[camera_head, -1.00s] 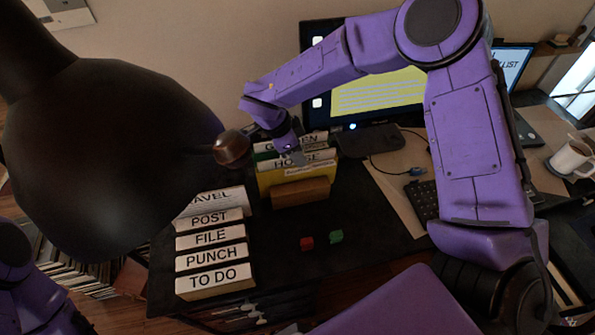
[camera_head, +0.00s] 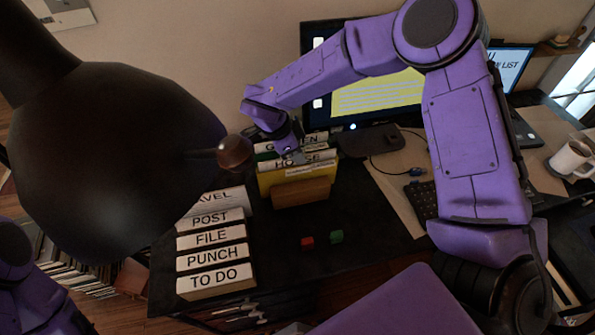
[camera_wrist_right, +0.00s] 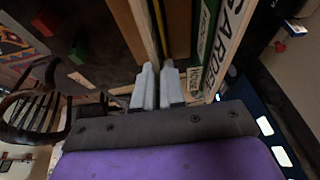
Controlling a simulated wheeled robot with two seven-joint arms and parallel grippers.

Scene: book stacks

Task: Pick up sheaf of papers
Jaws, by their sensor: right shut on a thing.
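My right gripper (camera_head: 296,156) is down at the file holder at the back of the dark desk. In the right wrist view its two pale fingers (camera_wrist_right: 158,88) are close together on a thin upright edge, which I take to be the sheaf of papers (camera_wrist_right: 158,28). A yellow folder (camera_head: 265,181) shows at the holder's front. Fingers and folders hide most of the sheaf. My left gripper is out of view.
A brown wooden front (camera_head: 301,192) closes the holder. Labelled stacks, among them TO DO (camera_head: 214,281), line the desk's left. Red (camera_head: 307,243) and green (camera_head: 336,237) blocks lie in front. A monitor (camera_head: 376,98) stands behind, and a dark lamp (camera_head: 110,160) hides the left.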

